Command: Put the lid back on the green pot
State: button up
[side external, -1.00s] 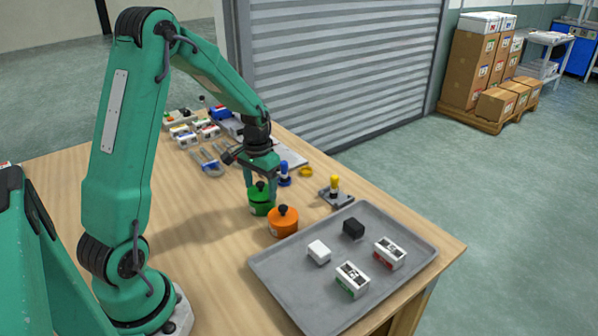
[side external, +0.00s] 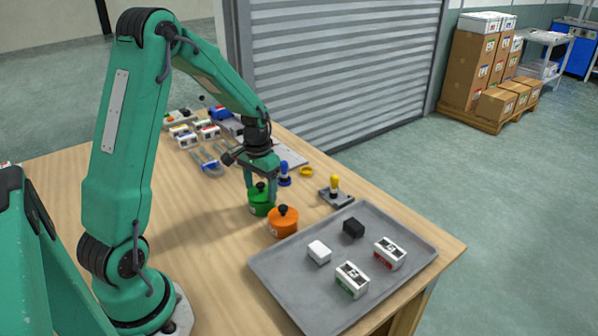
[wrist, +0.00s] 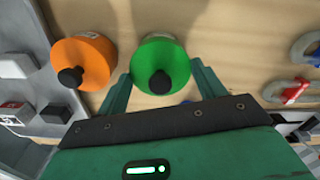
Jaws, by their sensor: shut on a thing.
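The green pot (side external: 262,209) stands upright on the wooden table, left of the grey tray. Its green lid (side external: 260,195) with a black knob is at the pot's top, and I see no clear gap between them. In the wrist view the lid (wrist: 160,58) fills the space between my fingers and hides the pot body. My gripper (side external: 261,187) points down over the pot and is shut on the lid, one finger at each side. My gripper also shows in the wrist view (wrist: 163,88).
An orange lidded pot (side external: 283,222) stands close in front of the green one. The grey tray (side external: 395,228) holds several small blocks. A blue-handled item (side external: 285,175), a yellow ring (side external: 306,171) and a yellow-topped stand (side external: 335,190) lie behind.

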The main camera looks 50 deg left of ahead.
dwell(0.3)
jog(key=o, duration=1.2)
jog(key=shift+c, duration=0.2)
jog(key=shift+r, duration=0.15)
jog(key=shift+r, duration=3.35)
grip_shut()
jog(key=shift+f, duration=2.2)
